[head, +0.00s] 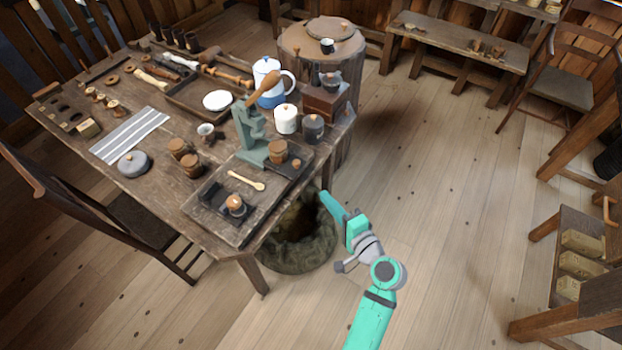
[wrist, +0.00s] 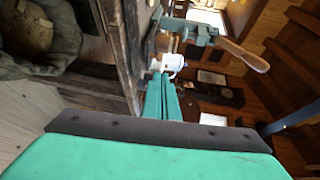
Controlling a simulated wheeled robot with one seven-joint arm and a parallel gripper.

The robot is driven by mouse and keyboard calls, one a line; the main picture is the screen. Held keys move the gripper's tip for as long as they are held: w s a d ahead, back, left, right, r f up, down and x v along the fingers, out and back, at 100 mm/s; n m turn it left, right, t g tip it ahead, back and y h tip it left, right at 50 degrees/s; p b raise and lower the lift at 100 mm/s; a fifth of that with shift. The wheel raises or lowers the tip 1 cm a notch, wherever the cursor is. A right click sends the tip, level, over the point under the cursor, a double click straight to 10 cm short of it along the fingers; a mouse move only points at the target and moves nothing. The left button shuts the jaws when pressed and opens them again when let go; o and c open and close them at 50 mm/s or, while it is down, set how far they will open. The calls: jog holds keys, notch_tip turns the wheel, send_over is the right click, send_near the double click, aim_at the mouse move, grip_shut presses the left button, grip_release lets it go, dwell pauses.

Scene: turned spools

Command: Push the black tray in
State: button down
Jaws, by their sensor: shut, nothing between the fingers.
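A black tray (head: 287,170) sticks out from the foot of the green press (head: 252,135) near the table's right edge. A wooden spool (head: 278,150) stands at its inner part, and a small brown knob (head: 297,163) shows at its outer side. My gripper (head: 323,195) is shut and empty, just off the table's right edge, right of and nearer than the tray, apart from it. In the wrist view, my closed fingers (wrist: 161,82) point along the table's side. The press (wrist: 195,28) shows there beyond them; I cannot make out the tray clearly there.
A wooden board (head: 222,225) holds a spoon and another black holder with a small wooden piece. White and dark lidded jars and a brown box (head: 325,103) stand behind the press. A dark round basket (head: 300,255) sits below the table edge.

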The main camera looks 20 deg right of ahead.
aim_at(298, 165)
jog(key=x, duration=1.3)
jog(key=shift+w, duration=0.4)
jog(key=shift+w+f, duration=0.1)
